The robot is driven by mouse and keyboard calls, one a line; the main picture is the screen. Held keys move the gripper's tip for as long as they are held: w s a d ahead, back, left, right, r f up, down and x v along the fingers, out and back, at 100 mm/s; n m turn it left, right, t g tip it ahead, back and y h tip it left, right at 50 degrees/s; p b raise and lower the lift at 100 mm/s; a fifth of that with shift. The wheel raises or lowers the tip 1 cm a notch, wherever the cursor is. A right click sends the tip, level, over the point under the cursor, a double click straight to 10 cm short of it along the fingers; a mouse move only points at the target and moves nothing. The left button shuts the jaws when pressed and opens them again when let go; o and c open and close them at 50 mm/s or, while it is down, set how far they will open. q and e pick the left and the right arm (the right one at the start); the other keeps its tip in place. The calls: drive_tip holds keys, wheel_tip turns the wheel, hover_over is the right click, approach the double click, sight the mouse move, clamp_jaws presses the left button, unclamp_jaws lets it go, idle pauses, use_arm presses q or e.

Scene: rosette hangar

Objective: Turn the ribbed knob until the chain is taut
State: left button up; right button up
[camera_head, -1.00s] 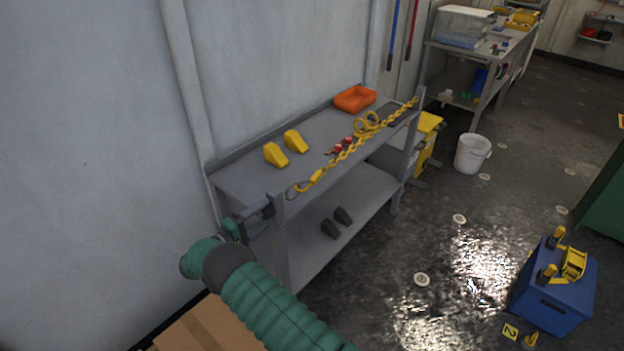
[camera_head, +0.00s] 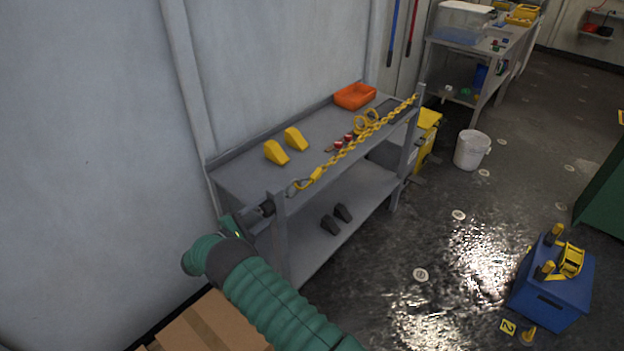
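The yellow chain (camera_head: 350,146) runs along the front of the grey shelf bench, from a hook at the near post to the far post. It looks nearly straight, with little sag. The dark ribbed knob (camera_head: 267,208) sits at the near end of the bench, beside the near post. My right gripper (camera_head: 248,221) is at the knob, at the end of the green-sleeved arm coming from below. Its fingers are small and partly hidden by the wrist, so I cannot tell whether they grip the knob. My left gripper is out of view.
The bench (camera_head: 232,180) holds yellow wedges (camera_head: 285,146), an orange tray (camera_head: 355,96) and small red pieces. Dark wedges lie on its lower shelf. A cardboard box (camera_head: 205,328) stands below my arm. A white bucket (camera_head: 470,150) and blue box (camera_head: 552,290) stand on the floor right.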

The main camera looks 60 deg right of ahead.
clamp_jaws()
drive_tip(key=shift+f+m+b, duration=0.15)
drive_tip(key=shift+m+b, duration=0.35)
drive_tip(key=shift+m, duration=0.7)
drive_tip(key=m+b, duration=0.2)
drive_tip(key=m, duration=0.4)
drive_tip(key=shift+m, duration=0.4)
drive_tip(key=m+b, duration=0.1)
drive_tip(key=m, duration=0.3)
drive_tip(key=shift+m+b, duration=0.4)
drive_tip(key=shift+m, duration=0.3)
drive_tip(key=shift+r, duration=0.25)
drive_tip(key=m, duration=0.1)
drive_tip(key=m+b, duration=0.1)
drive_tip(key=shift+w+f+m, duration=0.1)
drive_tip(key=shift+f+m, duration=0.1)
drive_tip(key=shift+m, duration=0.2)
drive_tip(key=shift+r+m, duration=0.15)
drive_tip(key=shift+m, duration=0.35)
drive_tip(key=shift+r, duration=0.1)
drive_tip(key=o, duration=0.5)
unclamp_jaws()
